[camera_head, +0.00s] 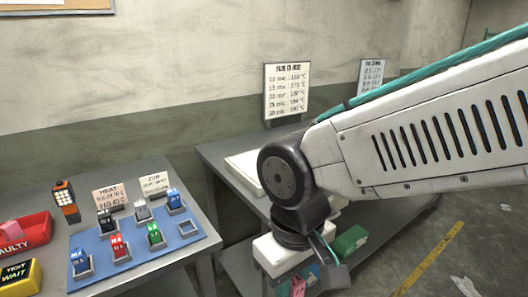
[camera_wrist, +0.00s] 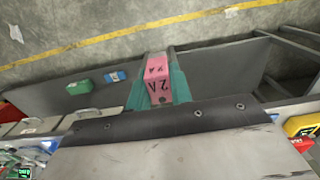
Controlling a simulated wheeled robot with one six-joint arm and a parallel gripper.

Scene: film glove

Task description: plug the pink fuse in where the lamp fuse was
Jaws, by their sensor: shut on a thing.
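My gripper (camera_wrist: 158,82) is shut on a pink fuse (camera_wrist: 157,72) marked 2A, with teal fingers on both sides of it. In the head view the pink fuse (camera_head: 298,287) shows at the bottom edge, partly cut off and below my arm. The blue fuse board (camera_head: 140,270) lies on the left table, apart from the fuse and to its left. An empty socket (camera_head: 189,229) is at the board's right end. The other sockets hold several coloured fuses, including a green fuse (camera_head: 154,234) beside the empty one. No label on the empty socket is readable.
A red FAULTY bin (camera_head: 37,230) with a pink thing inside and a yellow TEST WAIT box (camera_head: 18,277) stand at the left. Small signs (camera_head: 110,195) stand behind the board. A green box (camera_head: 350,241) is near my gripper. A gap separates the two tables.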

